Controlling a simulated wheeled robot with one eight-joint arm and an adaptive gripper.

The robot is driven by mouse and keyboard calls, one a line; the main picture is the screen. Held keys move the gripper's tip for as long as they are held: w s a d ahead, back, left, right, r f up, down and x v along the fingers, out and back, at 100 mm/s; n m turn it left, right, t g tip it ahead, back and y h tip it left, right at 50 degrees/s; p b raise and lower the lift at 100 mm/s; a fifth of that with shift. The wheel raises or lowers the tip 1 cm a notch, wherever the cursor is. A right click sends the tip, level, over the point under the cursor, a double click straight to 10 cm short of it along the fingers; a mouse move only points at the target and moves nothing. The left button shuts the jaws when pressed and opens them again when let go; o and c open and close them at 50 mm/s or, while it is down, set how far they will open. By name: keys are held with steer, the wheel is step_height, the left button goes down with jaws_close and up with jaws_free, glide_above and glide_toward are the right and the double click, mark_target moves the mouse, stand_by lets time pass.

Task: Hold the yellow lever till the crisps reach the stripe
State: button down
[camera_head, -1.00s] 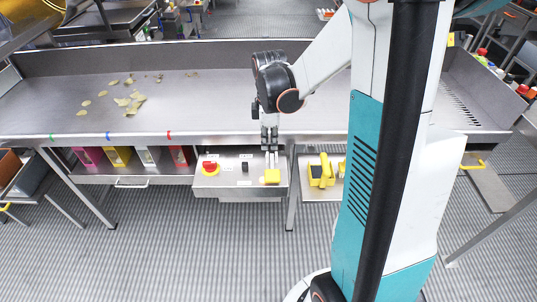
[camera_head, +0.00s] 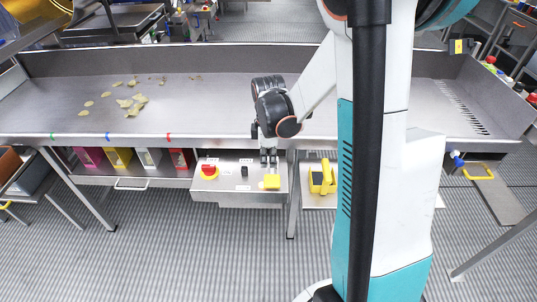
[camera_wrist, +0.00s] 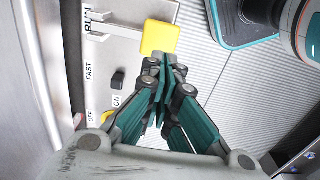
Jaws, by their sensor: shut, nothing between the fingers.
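The yellow lever (camera_head: 271,182) has a block-shaped handle at the right of the control panel, and it also shows in the wrist view (camera_wrist: 160,37). My gripper (camera_head: 269,164) is shut and empty, its tips just behind the handle in the head view. In the wrist view the tips (camera_wrist: 163,63) are right at the handle's lower edge; I cannot tell whether they touch it. The crisps (camera_head: 137,102) lie scattered on the left of the steel table. Green (camera_head: 53,138), blue (camera_head: 107,136) and red (camera_head: 168,136) stripes mark the table's front edge.
The panel also carries a red button (camera_head: 208,170) on a yellow collar and a black switch (camera_head: 245,171). Pink, yellow, white and red bins stand under the table to the left. A yellow object (camera_head: 322,178) sits on a shelf right of the panel. The middle of the tabletop is clear.

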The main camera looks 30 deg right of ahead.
mark_target(268, 183)
step_height(268, 183, down, 7)
steer(key=shift+f+b, duration=0.1)
steer(key=shift+b, duration=1.1)
steer(key=shift+s+a+f+b, duration=0.1)
steer(key=shift+s+f+b, duration=0.1)
steer(key=shift+f+b, duration=0.45)
steer(key=shift+s+a+f+b, duration=0.1)
steer(key=shift+s+f+b, duration=0.05)
steer(key=shift+f+b, duration=0.5)
steer(key=shift+r, duration=0.1)
steer(key=shift+a+r+p, duration=0.1)
steer(key=shift+r+p, duration=0.15)
steer(key=shift+p, duration=0.1)
step_height(268, 183, up, 13)
steer(key=s+a+p, duration=0.1)
steer(key=s+p, duration=0.1)
steer(key=p, duration=0.4)
steer(key=shift+a+r, duration=0.15)
